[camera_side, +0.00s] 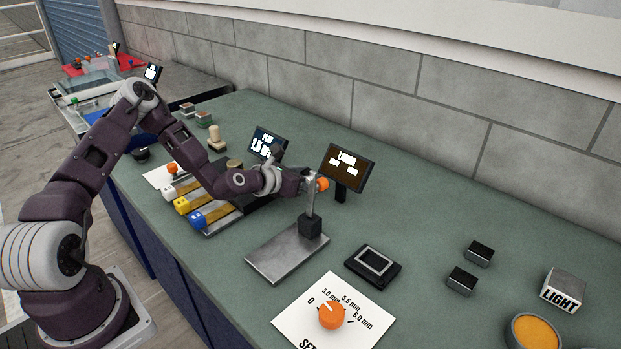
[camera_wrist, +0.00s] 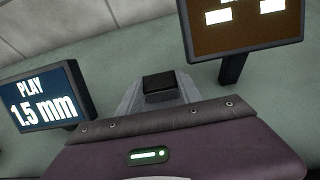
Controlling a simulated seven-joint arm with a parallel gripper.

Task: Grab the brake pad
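My gripper (camera_side: 303,180) is above a grey metal plate (camera_side: 275,262), by a thin upright grey bar (camera_side: 312,195). A small black block (camera_side: 313,227) is at the bar's lower end, over the plate's far right end. It may be the brake pad, but nothing labels it. In the wrist view the black block (camera_wrist: 165,86) shows just beyond my purple hand, with grey metal around it. The hand hides what lies nearer.
A brown-screen monitor (camera_side: 347,167) stands close at right, with a blue PLAY 1.5 mm monitor (camera_wrist: 44,96) at left. Several coloured handles lie left of the plate. A dark framed pad (camera_side: 373,266), two small black blocks and an orange dial (camera_side: 332,314) are at right.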

